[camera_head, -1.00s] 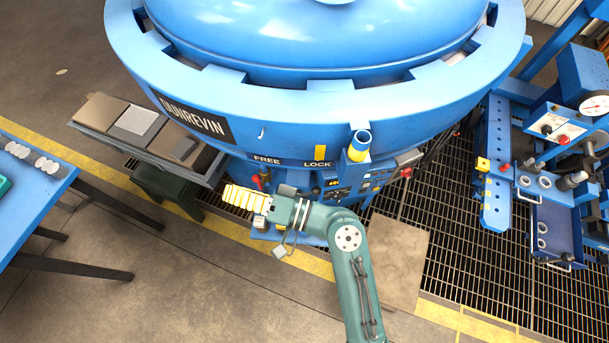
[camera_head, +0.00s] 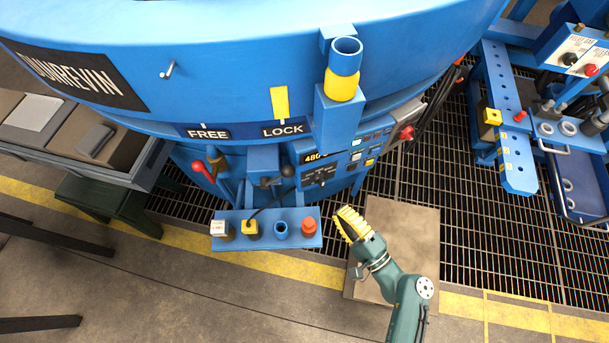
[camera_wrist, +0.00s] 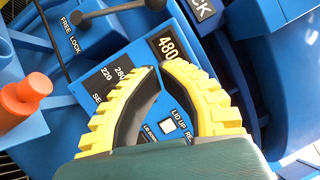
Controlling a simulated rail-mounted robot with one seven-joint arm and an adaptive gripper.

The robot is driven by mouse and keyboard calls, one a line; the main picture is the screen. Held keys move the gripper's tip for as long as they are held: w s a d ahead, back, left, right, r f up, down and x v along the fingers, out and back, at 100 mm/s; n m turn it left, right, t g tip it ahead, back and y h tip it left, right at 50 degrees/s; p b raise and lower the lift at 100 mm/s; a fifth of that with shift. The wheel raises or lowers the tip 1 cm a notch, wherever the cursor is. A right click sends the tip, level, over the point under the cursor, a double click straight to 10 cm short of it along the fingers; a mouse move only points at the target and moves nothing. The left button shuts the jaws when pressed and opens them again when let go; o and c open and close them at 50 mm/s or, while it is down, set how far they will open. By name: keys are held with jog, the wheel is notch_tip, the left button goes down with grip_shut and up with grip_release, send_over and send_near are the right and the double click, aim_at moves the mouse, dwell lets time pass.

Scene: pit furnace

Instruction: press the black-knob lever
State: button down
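The black-knob lever (camera_head: 289,171) sits on the front of the blue furnace, below the LOCK label and left of the 480 display. In the wrist view, its black knob (camera_wrist: 155,3) is at the top edge, with its arm running left to a dark hub. My gripper (camera_head: 347,222) is right of the small shelf, lower than the lever and apart from it. In the wrist view, its yellow ridged fingertips (camera_wrist: 158,69) meet in front of the control panel, with nothing held between them. The knob lies beyond the fingertips.
A blue shelf (camera_head: 266,244) with several small items, including an orange-red cylinder (camera_head: 309,227), juts out below the lever. A red-knob lever (camera_head: 198,166) is to the left. A button panel (camera_head: 345,168) is to the right. A blue-yellow tube (camera_head: 343,75) stands above.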

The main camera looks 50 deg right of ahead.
jog(key=shift+d+r, duration=0.1)
jog(key=shift+d, duration=0.05)
jog(key=w+r+b, duration=0.1)
jog(key=w+r, duration=0.1)
jog(key=w, duration=1.1)
jog(key=shift+d+r+b, duration=0.2)
jog(key=shift+r+b, duration=0.15)
jog(key=shift+b, duration=0.05)
jog(key=shift+r, duration=0.1)
jog(key=shift+w+a+r+n+p, duration=0.3)
jog(key=shift+a+r+n+p, duration=0.1)
jog(key=shift+p, duration=0.5)
